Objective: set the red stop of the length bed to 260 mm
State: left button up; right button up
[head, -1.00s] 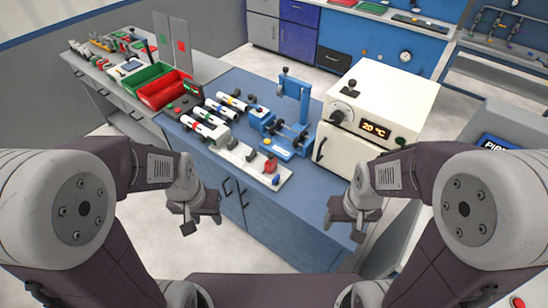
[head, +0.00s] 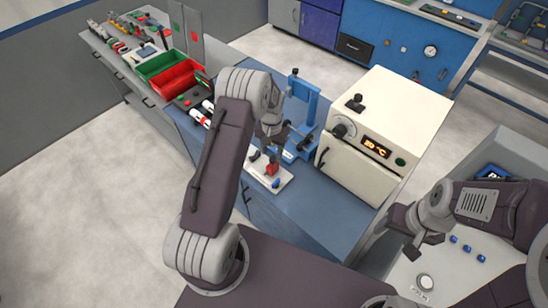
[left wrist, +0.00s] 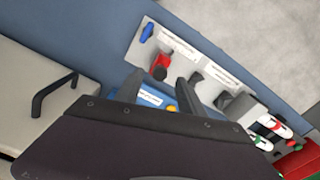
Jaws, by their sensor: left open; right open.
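The length bed (head: 257,170) is a white plate along the bench's front edge, partly hidden by my left arm. Its red stop (head: 271,168) stands near the right end, beside a blue part (head: 276,183). In the left wrist view the red stop (left wrist: 161,64) shows just beyond the fingertips, with the blue knob (left wrist: 147,32) past it and the white bed plate (left wrist: 150,50) around it. My left gripper (head: 268,146) hangs above the bed, open and empty; its two fingers (left wrist: 160,84) are apart. My right gripper (head: 420,245) is open and empty at the lower right.
A white oven (head: 390,120) with a lit display stands right of the bed. A blue clamp fixture (head: 305,110) is behind my left gripper. Red (head: 172,82) and green (head: 157,62) bins stand at the left. Pipes (head: 200,117) lie between, partly hidden by my arm.

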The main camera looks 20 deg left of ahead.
aim_at(272, 159)
pick_arm(q)
jog(key=f, duration=0.3)
jog(key=f+p, duration=0.1)
jog(key=f, duration=0.1)
jog(key=shift+w, duration=0.25)
jog(key=shift+s+a+f, duration=0.2)
jog(key=shift+s+f, duration=0.05)
jog(key=shift+f, duration=0.15)
jog(key=shift+w+d, duration=0.1)
jog(key=shift+d, duration=0.05)
grip_shut()
dwell(0.5)
